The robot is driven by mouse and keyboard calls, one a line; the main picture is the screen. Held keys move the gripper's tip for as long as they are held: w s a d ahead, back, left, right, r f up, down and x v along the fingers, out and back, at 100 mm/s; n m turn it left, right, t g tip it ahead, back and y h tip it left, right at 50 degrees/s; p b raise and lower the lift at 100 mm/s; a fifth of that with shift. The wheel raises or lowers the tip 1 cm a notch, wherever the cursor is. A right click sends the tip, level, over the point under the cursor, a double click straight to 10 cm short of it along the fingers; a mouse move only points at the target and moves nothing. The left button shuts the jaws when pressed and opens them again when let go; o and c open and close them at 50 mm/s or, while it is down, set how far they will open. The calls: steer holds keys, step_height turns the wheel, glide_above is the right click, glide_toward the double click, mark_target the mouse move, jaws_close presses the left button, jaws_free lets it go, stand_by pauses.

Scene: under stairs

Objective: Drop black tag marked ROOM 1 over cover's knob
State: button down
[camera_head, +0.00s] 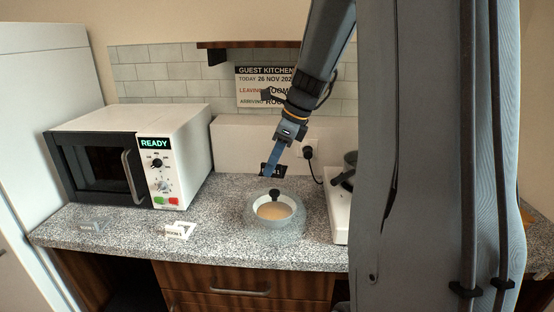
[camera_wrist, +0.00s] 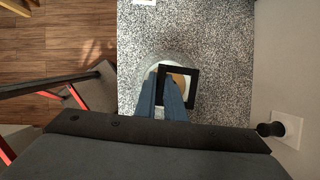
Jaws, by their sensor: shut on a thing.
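My gripper (camera_head: 269,174) has blue fingers pointing down and is shut on the black tag (camera_head: 281,170). White lettering on the tag is partly hidden by the fingers. In the wrist view the tag (camera_wrist: 195,88) is a square black frame with an open middle, held at its left side by the fingers (camera_wrist: 168,82). The round cover (camera_head: 254,209) sits on the counter with a black knob (camera_head: 275,194) at its top and a tan middle. The tag is above and apart from the knob in the head view. In the wrist view the tan middle shows through the tag's opening; I cannot make out the knob.
A white tag marked ROOM (camera_head: 179,231) and a grey tag (camera_head: 91,226) lie on the counter at left. A microwave (camera_head: 190,140) reading READY stands behind them. A white hob (camera_head: 339,211) with a dark pot (camera_head: 350,163) is right of the cover. A notice (camera_head: 262,88) hangs behind.

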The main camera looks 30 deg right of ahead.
mark_target(275, 177)
steer(key=shift+s+f, duration=0.2)
steer(key=shift+f, duration=0.5)
step_height(275, 177, down, 4)
steer(key=b, duration=0.4)
steer(key=shift+p, duration=0.65)
stand_by(0.7)
steer(key=shift+f, duration=0.25)
steer(key=shift+f, duration=0.35)
steer(key=shift+w+f+b, duration=0.1)
steer(key=shift+f+b, duration=0.15)
steer(key=shift+b, duration=0.05)
steer(key=c, duration=1.3)
jaws_free()
steer(key=shift+r, duration=0.2)
